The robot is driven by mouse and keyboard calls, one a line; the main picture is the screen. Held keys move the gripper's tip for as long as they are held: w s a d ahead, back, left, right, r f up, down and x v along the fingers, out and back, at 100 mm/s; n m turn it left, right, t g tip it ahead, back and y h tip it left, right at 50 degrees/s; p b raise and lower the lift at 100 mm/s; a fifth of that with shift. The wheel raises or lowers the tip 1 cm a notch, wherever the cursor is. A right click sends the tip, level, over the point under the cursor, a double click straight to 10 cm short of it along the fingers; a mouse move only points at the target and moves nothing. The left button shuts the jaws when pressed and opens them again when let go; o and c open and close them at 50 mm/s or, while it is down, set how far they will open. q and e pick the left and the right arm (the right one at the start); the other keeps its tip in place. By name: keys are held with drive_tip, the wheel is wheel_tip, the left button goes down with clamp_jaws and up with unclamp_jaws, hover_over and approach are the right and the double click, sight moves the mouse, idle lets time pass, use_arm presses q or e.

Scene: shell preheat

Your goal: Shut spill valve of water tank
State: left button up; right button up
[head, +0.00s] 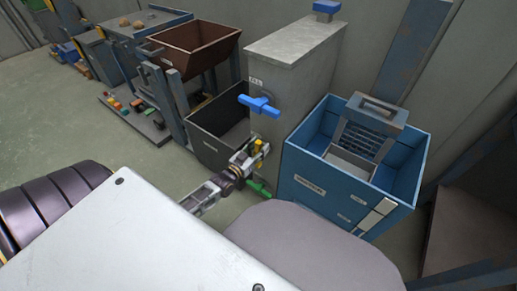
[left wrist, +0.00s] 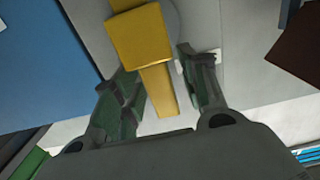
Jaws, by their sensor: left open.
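The tall grey water tank (head: 300,70) stands beside the blue bin in the head view. A yellow valve handle (head: 258,145) is lower down, partly covered by my left gripper (head: 250,157). In the left wrist view, the yellow handle (left wrist: 158,88) reaches down between the spread fingers of my left gripper (left wrist: 158,68). The fingers are open on either side of the lever, with gaps visible. A green handle (head: 259,188) lies just below the gripper. My right gripper is not in view.
A blue bin (head: 310,196) with a grey rack inside stands close on the right. A dark open bin (head: 207,150) is on the left, below a brown hopper (head: 190,38). Open floor (head: 50,110) lies at the far left.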

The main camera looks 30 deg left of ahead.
use_arm(q)
clamp_jaws()
idle(0.5)
